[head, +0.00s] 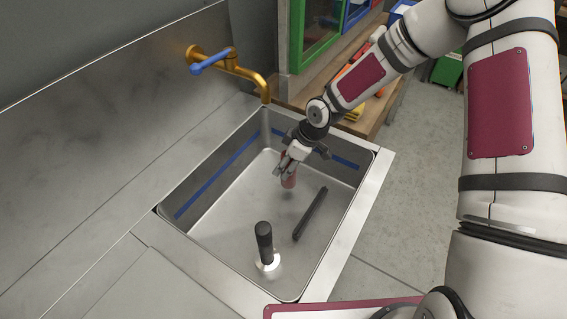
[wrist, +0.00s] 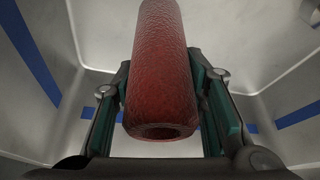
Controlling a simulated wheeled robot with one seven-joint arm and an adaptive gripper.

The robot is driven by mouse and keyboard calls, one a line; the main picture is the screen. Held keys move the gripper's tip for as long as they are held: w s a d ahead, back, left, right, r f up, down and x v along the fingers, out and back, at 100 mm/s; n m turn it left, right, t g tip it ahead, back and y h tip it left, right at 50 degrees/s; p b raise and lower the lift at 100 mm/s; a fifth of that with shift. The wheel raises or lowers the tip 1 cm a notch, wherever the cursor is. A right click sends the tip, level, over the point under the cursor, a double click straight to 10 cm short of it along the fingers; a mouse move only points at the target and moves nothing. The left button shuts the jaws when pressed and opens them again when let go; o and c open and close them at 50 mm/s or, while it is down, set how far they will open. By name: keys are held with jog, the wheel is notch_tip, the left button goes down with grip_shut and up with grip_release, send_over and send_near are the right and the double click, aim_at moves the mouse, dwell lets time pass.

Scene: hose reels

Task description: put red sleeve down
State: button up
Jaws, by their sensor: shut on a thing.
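The red sleeve (wrist: 161,70) is a rough, hollow red tube with its open end facing the wrist camera. My gripper (wrist: 165,115) has a finger on each side of it and is shut on it. In the head view my gripper (head: 291,160) points down inside the metal sink. The red sleeve (head: 289,182) shows below the fingers there, near the back right part of the basin. Whether its lower end touches the sink floor I cannot tell.
The sink (head: 222,255) has a blue stripe around its inner walls. A black bar (head: 310,214) lies on its floor, and a black-handled piece with a white base (head: 265,245) stands nearer. A brass tap (head: 250,75) with a blue lever overhangs the back edge. The left floor is clear.

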jog(key=shift+w+a+f, duration=0.15)
jog(key=shift+w+f, duration=0.85)
jog(key=shift+w, duration=0.05)
jog(key=shift+w+a+f, duration=0.15)
jog(key=shift+w+f, duration=0.8)
jog(key=shift+w, duration=0.1)
jog(key=shift+f, duration=0.1)
jog(key=o, duration=1.2)
jog(key=shift+c, duration=0.2)
jog(key=v, duration=1.2)
jog(key=shift+s, duration=0.1)
